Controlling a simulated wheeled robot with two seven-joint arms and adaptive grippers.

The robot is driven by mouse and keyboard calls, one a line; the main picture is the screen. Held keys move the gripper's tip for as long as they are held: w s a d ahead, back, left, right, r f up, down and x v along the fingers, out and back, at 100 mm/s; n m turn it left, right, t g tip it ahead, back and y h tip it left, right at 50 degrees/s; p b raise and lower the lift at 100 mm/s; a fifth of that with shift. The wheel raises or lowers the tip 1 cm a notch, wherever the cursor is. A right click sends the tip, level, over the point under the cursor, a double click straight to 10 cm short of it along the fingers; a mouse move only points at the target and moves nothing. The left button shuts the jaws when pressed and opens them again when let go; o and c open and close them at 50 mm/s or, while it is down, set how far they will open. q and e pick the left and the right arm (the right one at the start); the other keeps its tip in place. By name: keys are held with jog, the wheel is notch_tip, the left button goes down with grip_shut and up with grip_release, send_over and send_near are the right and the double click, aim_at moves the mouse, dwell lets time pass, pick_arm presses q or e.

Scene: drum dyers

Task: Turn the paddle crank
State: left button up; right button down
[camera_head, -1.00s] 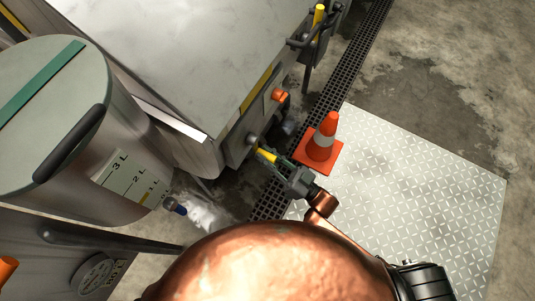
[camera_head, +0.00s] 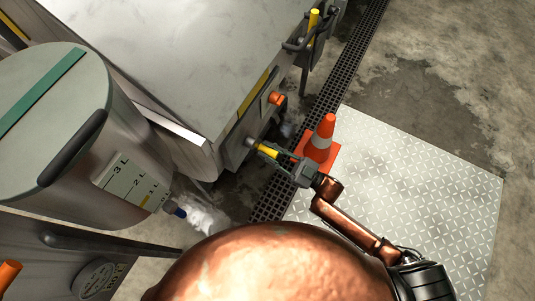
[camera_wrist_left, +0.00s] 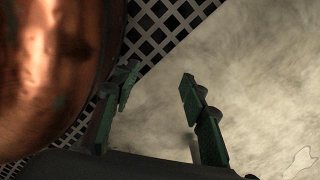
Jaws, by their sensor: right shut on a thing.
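The paddle crank has a yellow handle (camera_head: 267,151) that sticks out from a dark hub on the end of the big steel vat (camera_head: 200,50). My right gripper (camera_head: 284,158) is shut on the yellow handle, its fingers along the outer end. The gripper partly hides the handle. My left gripper (camera_wrist_left: 158,88) shows in the left wrist view with its green-padded fingers apart and nothing between them. It is over the floor and grate, and it does not show in the head view.
An orange cone (camera_head: 321,140) stands right beside my right gripper, on a metal floor plate (camera_head: 430,190). An orange knob (camera_head: 276,98) sits on the vat's end above the crank. A lidded steel drum (camera_head: 60,130) stands at left. A floor grate (camera_head: 345,65) runs alongside the vat.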

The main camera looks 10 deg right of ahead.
jog(key=shift+w+d+r+n+g+y, duration=0.2)
jog(key=shift+n+g, duration=0.25)
jog(key=shift+n, duration=0.4)
jog(key=shift+w+d+r+n+g+y, duration=0.1)
jog(key=shift+w+n+g+y, duration=0.25)
jog(key=shift+n, duration=0.5)
pick_arm(q)
jog(key=shift+s+a+f, duration=0.1)
jog(key=shift+s+f, duration=0.25)
jog(key=shift+s, duration=0.4)
pick_arm(e)
jog(key=shift+d+r+n+g, duration=0.1)
jog(key=shift+n+g, duration=0.2)
jog(key=shift+n, duration=0.1)
jog(key=c, duration=1.7)
grip_release()
jog(key=shift+c, duration=0.2)
pick_arm(q)
jog(key=shift+w, duration=0.1)
jog(key=shift+a, duration=0.1)
pick_arm(e)
jog(key=v, duration=1.2)
jog(key=shift+r, duration=0.1)
jog(key=shift+c, duration=0.4)
